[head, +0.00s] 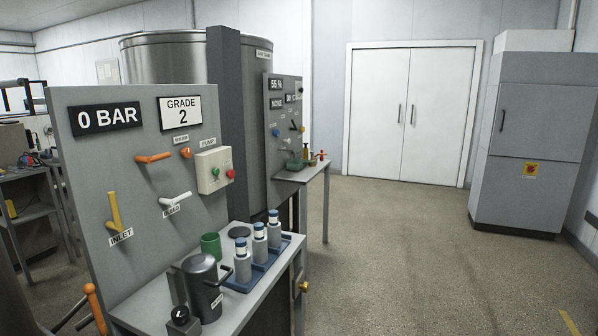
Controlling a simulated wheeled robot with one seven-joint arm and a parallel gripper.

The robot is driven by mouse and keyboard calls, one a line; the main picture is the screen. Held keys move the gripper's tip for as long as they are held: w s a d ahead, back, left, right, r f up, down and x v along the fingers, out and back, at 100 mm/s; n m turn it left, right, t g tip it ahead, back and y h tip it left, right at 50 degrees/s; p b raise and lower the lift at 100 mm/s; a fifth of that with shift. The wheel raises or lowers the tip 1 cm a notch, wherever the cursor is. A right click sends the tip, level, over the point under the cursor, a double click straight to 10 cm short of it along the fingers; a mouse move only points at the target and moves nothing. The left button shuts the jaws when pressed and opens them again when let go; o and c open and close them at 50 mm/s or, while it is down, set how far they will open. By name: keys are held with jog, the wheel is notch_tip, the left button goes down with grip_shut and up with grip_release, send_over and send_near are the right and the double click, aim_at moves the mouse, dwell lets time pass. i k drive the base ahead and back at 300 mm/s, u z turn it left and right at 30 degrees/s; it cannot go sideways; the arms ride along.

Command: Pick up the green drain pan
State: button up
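A shallow green pan-like dish (296,164) sits on the small far side bench, below the second panel. It is small in the picture, and I cannot tell for sure that it is the drain pan. A green cup-shaped vessel (211,246) stands on the nearer bench, against the panel. My gripper is not in view, so its state does not show.
The near bench (243,303) holds a dark lidded pot (203,288) and several grey bottles in a blue tray (262,272). A panel with levers (140,190) rises behind it. Open floor (400,255) lies right, before white double doors (411,115) and a grey cabinet (525,130).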

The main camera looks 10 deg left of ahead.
aim_at(302, 164)
jog(key=z, duration=0.1)
jog(key=i, duration=3.55)
jog(key=u, duration=0.65)
jog(key=i, duration=1.3)
jog(key=u, duration=0.35)
jog(key=i, duration=0.6)
jog(key=u, duration=0.1)
